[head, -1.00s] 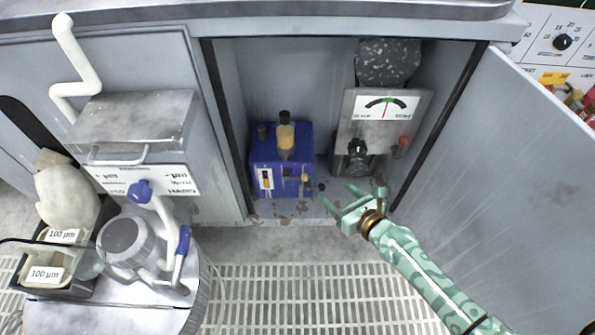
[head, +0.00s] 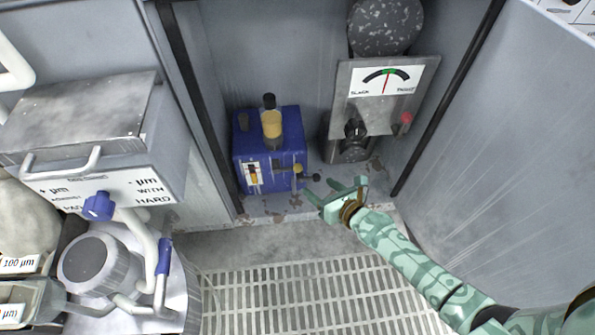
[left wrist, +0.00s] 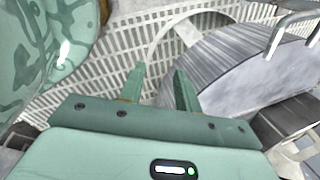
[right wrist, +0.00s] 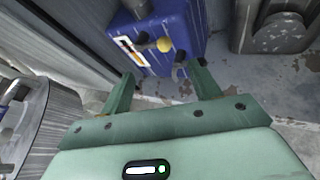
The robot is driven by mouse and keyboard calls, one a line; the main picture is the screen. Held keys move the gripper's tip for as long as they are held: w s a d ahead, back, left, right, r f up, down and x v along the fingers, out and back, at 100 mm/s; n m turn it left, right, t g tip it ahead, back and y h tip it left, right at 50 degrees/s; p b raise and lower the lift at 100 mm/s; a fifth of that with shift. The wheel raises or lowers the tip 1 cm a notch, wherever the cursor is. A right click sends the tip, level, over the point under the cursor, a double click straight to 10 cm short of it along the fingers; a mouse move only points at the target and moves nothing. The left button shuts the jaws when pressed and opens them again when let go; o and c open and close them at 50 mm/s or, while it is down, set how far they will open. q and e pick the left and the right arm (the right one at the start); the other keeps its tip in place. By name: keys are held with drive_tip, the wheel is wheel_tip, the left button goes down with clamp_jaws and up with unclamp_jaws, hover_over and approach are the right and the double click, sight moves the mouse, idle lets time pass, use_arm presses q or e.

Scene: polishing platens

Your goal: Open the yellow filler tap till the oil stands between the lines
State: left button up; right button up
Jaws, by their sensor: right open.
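The blue oil unit (head: 270,150) stands in the open cabinet with a yellow-filled bottle (head: 271,125) on top. A white-plated sight gauge (head: 253,173) is on its front left; amber shows in it, but I cannot read the level against the lines. The yellow tap knob (head: 298,169) sticks out at the front right, and also shows in the right wrist view (right wrist: 164,45). My right gripper (head: 320,190) is open and empty, just in front of the knob, not touching it. My left gripper (left wrist: 159,68) is open and empty in the left wrist view, outside the head view.
A black knob (head: 313,177) sits beside the yellow one. To the right stands a grey unit with a dial (head: 387,80) and red knob (head: 407,118). The cabinet door (head: 500,140) is open at right. A polishing machine (head: 100,190) stands at left; grating (head: 300,295) covers the floor.

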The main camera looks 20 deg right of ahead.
sight(297, 170)
drive_tip(key=b+x, duration=0.4)
drive_tip(key=x, duration=0.7)
drive_tip(key=shift+w+f, duration=0.1)
drive_tip(key=shift+w, duration=0.1)
use_arm(q)
drive_tip(key=w+d+r+n+t+h, duration=0.1)
drive_tip(key=w+d+r+t+h, duration=0.1)
drive_tip(key=w+d, duration=0.4)
drive_tip(key=shift+r+t+h, duration=0.2)
drive_tip(key=shift+t+h, duration=0.1)
drive_tip(key=shift+t, duration=0.2)
use_arm(e)
drive_tip(key=shift+s, duration=0.1)
clamp_jaws()
use_arm(q)
drive_tip(key=shift+w, duration=0.1)
